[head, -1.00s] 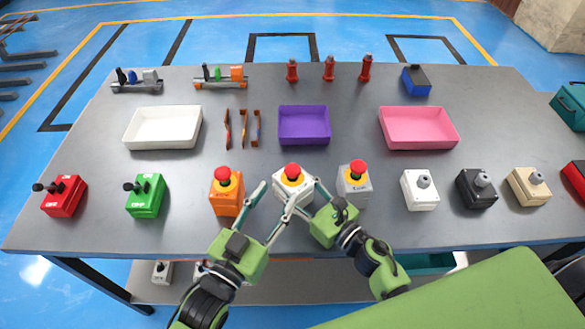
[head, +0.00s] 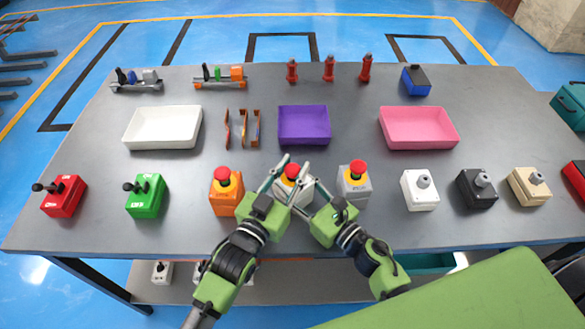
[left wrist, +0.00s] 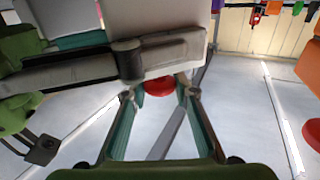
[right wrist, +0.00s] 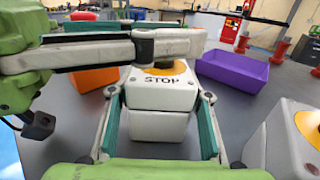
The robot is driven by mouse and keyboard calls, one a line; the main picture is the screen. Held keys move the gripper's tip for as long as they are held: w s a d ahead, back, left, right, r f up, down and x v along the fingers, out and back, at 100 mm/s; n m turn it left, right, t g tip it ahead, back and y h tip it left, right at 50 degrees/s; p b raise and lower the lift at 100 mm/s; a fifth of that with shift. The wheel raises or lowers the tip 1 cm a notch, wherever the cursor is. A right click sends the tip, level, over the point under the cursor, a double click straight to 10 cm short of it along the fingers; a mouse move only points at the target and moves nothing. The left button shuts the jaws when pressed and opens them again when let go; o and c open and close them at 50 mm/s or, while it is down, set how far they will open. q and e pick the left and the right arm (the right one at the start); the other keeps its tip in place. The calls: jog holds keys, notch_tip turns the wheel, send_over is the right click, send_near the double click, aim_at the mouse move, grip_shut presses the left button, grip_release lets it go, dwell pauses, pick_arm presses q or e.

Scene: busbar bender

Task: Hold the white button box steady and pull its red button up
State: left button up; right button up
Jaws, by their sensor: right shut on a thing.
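The white button box (right wrist: 158,125), marked STOP, stands upright on the table, in the middle of the head view. Its red button (head: 292,171) sits on a yellow collar (right wrist: 172,69). My right gripper (head: 304,195) is shut on the box, one finger on each side in the right wrist view. My left gripper (head: 296,162) is open over the box. In the left wrist view the red button (left wrist: 158,86) lies between its spread fingertips, with no clear contact. In the right wrist view the left gripper's finger hides the red button.
An orange button box (head: 226,203) stands close on the left and a grey button box (head: 355,188) close on the right, both with red buttons. A purple tray (head: 304,138) lies behind. The table between the tray and the boxes is clear.

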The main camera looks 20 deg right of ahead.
pick_arm(q)
grip_shut()
jog(key=shift+r, duration=0.7)
jog(key=o, duration=0.8)
grip_release()
jog(key=shift+f, duration=0.1)
jog(key=shift+s+a, duration=0.1)
jog(key=v, duration=1.1)
jog(key=shift+s+a, duration=0.2)
jog(key=shift+a, duration=0.1)
